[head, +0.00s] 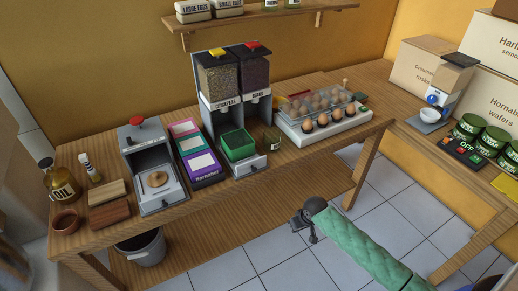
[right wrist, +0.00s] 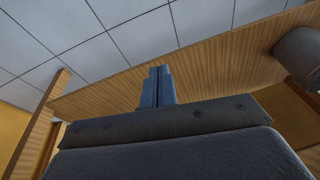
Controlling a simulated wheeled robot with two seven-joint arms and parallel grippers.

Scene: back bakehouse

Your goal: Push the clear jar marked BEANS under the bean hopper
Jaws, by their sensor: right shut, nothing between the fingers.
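The clear jar (head: 273,139) stands on the table just right of the green container; its label is too small to read. The bean hopper (head: 254,72), filled with dark beans and labelled BEANS, is the right one of two on the dispenser. The jar is in front and to the right of its spout. My right gripper (head: 298,223) is shut and empty, in front of the table and below its top, well away from the jar. Its closed fingers show in the right wrist view (right wrist: 157,86). My left gripper is out of view.
The chickpea hopper (head: 217,80) stands left of the bean hopper. A green container (head: 238,153) sits below the hoppers, close to the jar. An egg tray (head: 336,126) is to the jar's right. The table's front edge (head: 310,160) lies between my right gripper and the jar.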

